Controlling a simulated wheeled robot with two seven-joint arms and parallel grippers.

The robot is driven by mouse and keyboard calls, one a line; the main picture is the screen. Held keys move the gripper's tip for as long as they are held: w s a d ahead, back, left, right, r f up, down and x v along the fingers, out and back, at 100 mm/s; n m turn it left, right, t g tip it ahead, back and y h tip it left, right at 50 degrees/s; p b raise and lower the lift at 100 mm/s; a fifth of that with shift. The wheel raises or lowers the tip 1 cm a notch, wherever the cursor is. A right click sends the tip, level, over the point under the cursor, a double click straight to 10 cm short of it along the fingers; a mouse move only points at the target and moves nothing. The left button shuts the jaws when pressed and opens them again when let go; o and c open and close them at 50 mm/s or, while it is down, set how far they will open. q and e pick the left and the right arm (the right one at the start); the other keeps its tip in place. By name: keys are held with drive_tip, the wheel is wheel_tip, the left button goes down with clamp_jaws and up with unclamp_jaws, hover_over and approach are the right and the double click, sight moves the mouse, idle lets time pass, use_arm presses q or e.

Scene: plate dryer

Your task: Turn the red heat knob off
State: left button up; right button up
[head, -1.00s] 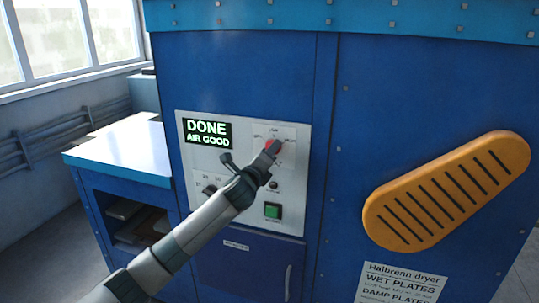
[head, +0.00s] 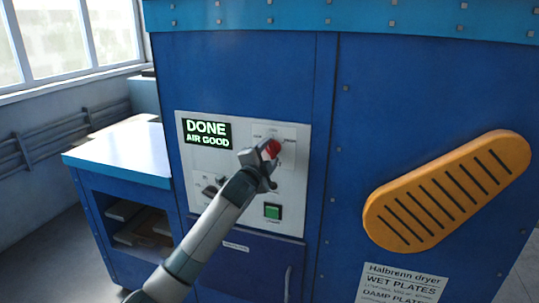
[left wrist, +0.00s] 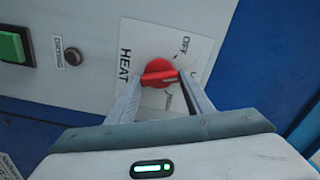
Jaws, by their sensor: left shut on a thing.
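The red heat knob (head: 272,148) sits on the white control panel (head: 297,190) of the blue dryer. In the left wrist view the knob (left wrist: 158,74) stands between my left gripper's fingers (left wrist: 160,80), which are shut on its handle. The handle lies nearly across that picture, and "OFF" and "HEAT" labels show beside it. In the head view my left gripper (head: 268,155) covers part of the knob and its dial plate. My right gripper is in neither view.
A display (head: 207,134) reads "DONE AIR GOOD". A green button (head: 272,211) is below the knob and a dark switch (head: 210,190) is at lower left. A side bench (head: 125,155) stands at the left.

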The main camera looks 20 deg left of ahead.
use_arm(q)
drive_tip(key=n, duration=0.3)
drive_tip(key=shift+n, duration=2.4)
drive_tip(key=o, duration=1.1)
drive_tip(key=shift+a, duration=0.1)
drive_tip(key=shift+c, duration=0.2)
drive_tip(key=shift+s, duration=0.1)
drive_tip(key=shift+s+b, duration=0.45)
drive_tip(key=shift+s, duration=0.35)
drive_tip(key=s+b, duration=0.5)
drive_tip(key=s, duration=1)
drive_tip(key=shift+s+a, duration=0.3)
